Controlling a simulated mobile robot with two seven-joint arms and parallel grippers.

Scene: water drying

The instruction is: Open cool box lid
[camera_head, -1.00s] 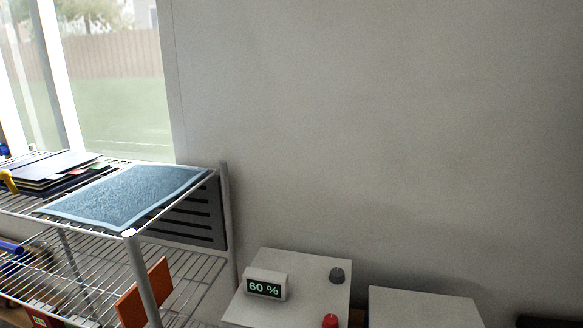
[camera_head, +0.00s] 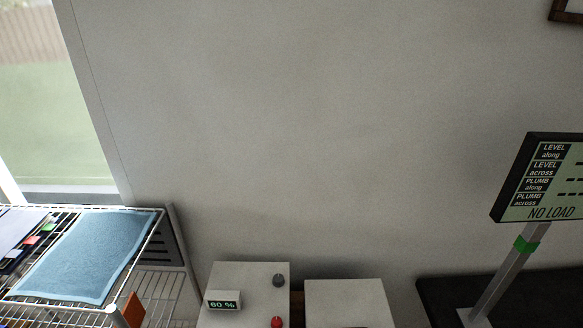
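No cool box can be told for certain. The lower parts of both are cut off by the frame. I cannot tell whether either is the cool box. Neither of my grippers is in view.
A wire shelf (camera_head: 150,245) at the lower left bears a blue mat (camera_head: 85,255) and dark folders with coloured tabs (camera_head: 33,240). At the right, a display reading "NO LOAD" (camera_head: 545,180) stands on a post (camera_head: 508,270) above a dark surface (camera_head: 440,290). The wall between is bare.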

